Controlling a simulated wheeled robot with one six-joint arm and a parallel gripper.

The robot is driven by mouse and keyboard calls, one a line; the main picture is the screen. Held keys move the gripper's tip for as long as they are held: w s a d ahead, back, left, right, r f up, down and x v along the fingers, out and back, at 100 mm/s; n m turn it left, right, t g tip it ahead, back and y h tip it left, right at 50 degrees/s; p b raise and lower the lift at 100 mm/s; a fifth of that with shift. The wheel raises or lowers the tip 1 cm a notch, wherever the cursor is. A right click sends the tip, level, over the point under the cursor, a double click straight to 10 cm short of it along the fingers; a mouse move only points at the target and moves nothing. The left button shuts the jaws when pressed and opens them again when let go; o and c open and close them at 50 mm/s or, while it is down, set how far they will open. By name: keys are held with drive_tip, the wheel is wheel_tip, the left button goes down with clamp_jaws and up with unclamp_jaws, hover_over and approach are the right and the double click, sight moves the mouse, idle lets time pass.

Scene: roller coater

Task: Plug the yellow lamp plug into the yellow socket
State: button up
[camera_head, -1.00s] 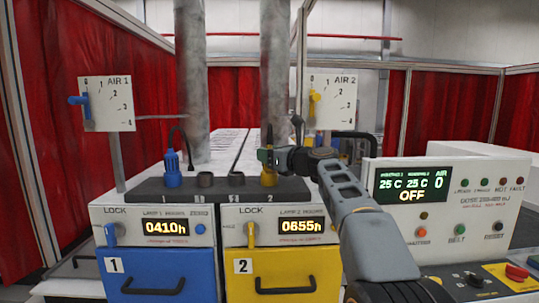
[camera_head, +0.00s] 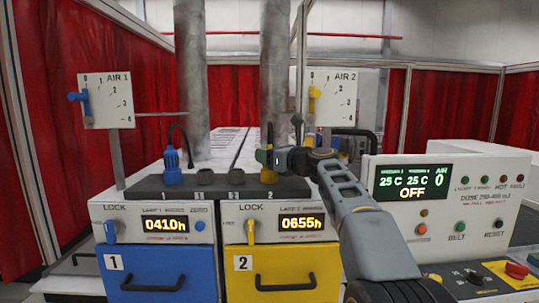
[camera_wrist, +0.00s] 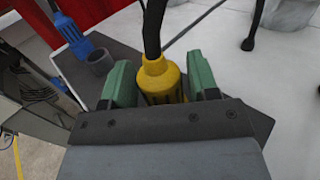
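The yellow lamp plug (camera_wrist: 163,80) is upright between the two green fingers of my gripper (camera_wrist: 162,84) in the wrist view, with its black cable rising from the top. No separate yellow socket can be made out.
A blue plug (camera_head: 172,172) stands at the strip's left end; it also shows in the wrist view (camera_wrist: 72,32). Two dark round sockets (camera_head: 205,179) (camera_head: 236,176) lie between the plugs. Grey pipes (camera_head: 190,80) rise behind. A control panel (camera_head: 440,205) stands at the right.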

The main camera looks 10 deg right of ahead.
drive_tip(key=shift+o, duration=1.4)
drive_tip(key=b+v, duration=0.3)
drive_tip(key=v, duration=1.1)
drive_tip(key=shift+b, duration=0.35)
drive_tip(key=shift+a+r, duration=0.1)
wheel_tip(320, 180, up, 10)
drive_tip(key=p, duration=1)
